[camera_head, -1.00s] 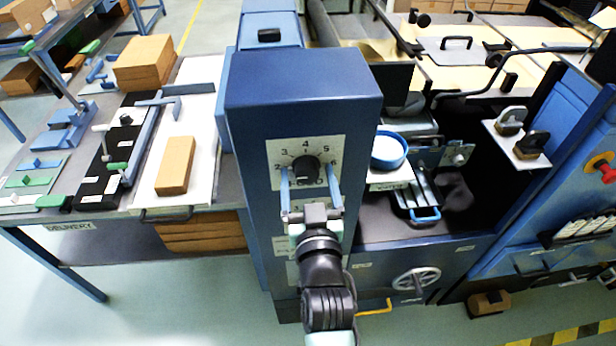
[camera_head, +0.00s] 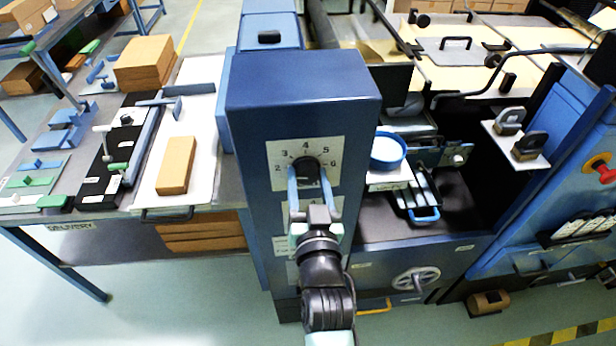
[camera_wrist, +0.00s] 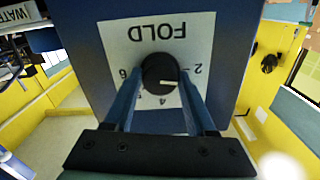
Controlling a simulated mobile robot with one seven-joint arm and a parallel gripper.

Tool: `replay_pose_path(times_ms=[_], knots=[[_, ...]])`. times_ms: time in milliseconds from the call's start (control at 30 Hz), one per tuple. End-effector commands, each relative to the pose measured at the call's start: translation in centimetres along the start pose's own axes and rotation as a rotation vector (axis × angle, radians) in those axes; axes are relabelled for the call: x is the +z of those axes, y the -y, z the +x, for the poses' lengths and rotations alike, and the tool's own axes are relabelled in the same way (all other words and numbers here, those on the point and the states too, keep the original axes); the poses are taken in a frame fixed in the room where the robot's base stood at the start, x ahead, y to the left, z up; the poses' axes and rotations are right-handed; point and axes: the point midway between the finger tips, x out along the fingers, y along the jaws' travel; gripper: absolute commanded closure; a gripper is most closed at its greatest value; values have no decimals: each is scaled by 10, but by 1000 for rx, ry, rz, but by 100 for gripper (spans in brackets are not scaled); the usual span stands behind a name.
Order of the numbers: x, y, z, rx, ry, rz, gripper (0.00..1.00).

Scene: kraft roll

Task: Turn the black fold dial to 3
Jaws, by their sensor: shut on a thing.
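The black fold dial (camera_head: 306,168) is a round knob on a white plate on the front of the blue cabinet, with numbers 2 to 6 arched over it. It also shows upside down in the wrist view (camera_wrist: 160,73), under the word FOLD. A short white mark on its face points toward the side with the 2; the finger there hides the 3, so the exact number is unclear. My gripper (camera_head: 309,174) has its two blue fingers on either side of the dial, shut on it. The fingers also show in the wrist view (camera_wrist: 160,85).
The blue cabinet (camera_head: 300,90) stands upright before me. To its right are a blue round dish (camera_head: 388,150) and a handwheel (camera_head: 416,279). To its left, a delivery table holds a cardboard-coloured block (camera_head: 176,165) and tools.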

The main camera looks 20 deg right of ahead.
Motion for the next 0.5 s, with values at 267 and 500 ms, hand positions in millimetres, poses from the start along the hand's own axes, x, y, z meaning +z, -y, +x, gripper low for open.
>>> replay_pose_path(times_ms=[267,500], knots=[[-4,0,1,-1,-3,237,100],[-4,0,1,-1,-4,421,100]])
